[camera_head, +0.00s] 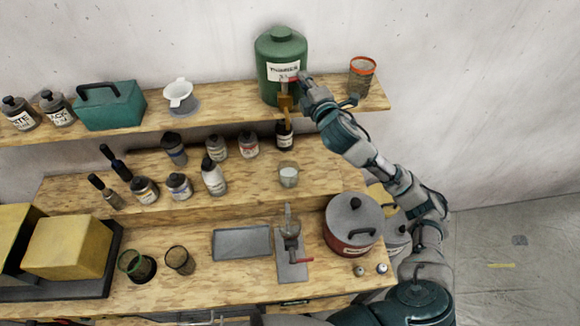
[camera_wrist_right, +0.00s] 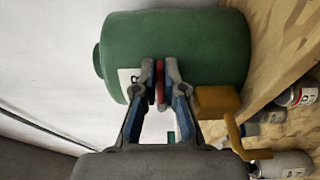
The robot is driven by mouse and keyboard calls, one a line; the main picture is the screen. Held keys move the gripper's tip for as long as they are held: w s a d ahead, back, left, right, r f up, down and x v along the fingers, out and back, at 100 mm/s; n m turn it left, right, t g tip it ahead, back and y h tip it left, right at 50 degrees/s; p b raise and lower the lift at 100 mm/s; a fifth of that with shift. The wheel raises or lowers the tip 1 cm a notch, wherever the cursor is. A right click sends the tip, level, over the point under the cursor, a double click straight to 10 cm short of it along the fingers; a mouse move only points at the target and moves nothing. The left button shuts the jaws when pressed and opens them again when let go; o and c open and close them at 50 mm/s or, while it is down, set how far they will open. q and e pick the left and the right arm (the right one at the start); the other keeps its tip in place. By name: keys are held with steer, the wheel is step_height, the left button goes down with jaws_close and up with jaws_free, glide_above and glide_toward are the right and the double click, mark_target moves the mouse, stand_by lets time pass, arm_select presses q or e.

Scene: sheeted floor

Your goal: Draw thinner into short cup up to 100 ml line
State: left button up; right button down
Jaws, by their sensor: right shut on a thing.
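The green thinner container (camera_head: 281,52) with a white label stands on the top shelf. Its brass spout (camera_head: 284,103) points down over the shelf's front edge; the spout also shows in the right wrist view (camera_wrist_right: 218,101). My right gripper (camera_wrist_right: 160,82) is shut on the red tap handle (camera_wrist_right: 160,88) at the container's front. A small clear cup (camera_head: 288,175) stands upright on the middle shelf, below the spout. Its line marks and any liquid are too small to read. My left gripper is out of view.
An orange-rimmed cup (camera_head: 361,77) stands on the top shelf right of my arm. A dark bottle (camera_head: 284,136) is just below the spout. A red lidded pot (camera_head: 352,222) and a grey tray (camera_head: 242,242) are on the bench. Several bottles fill the middle shelf's left.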

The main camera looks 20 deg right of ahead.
steer(key=shift+r, duration=0.2)
steer(key=shift+s+a+f+m+h+p, duration=0.2)
steer(key=shift+m+h+p, duration=0.3)
steer(key=shift+m+h, duration=0.3)
steer(key=shift+h, duration=0.3)
